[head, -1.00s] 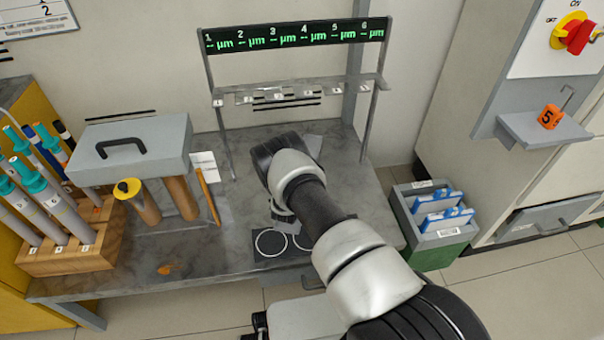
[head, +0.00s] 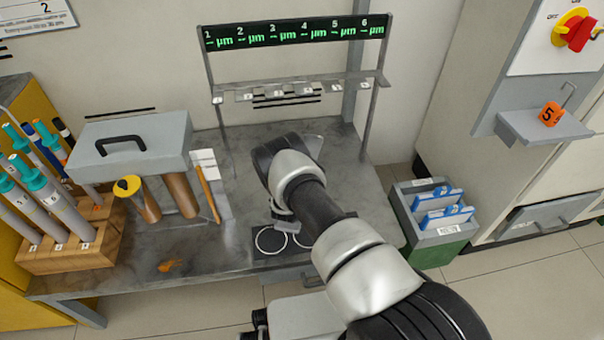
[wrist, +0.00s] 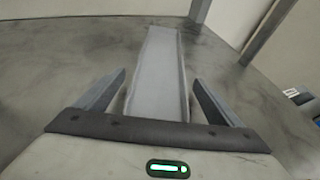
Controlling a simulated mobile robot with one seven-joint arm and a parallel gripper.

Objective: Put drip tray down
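The drip tray is a long, flat grey tray (wrist: 160,75) lying on the grey bench top (wrist: 60,65) in the wrist view. It runs away from my gripper (wrist: 158,82), between the two fingers. A gap shows on each side between finger and tray, so my gripper is open around it. The tray's near end is hidden behind the dark gripper body. In the head view only a small grey corner of the tray (head: 314,142) shows past my wrist, which hides the rest and the fingers.
A measuring rack (head: 296,84) with a display stands behind. To the left are a grey handled box (head: 130,150), an orange stick (head: 207,193) and a wooden rod block (head: 70,250). A dark mat with white rings (head: 270,241) lies in front. A green-grey bin (head: 436,240) stands right.

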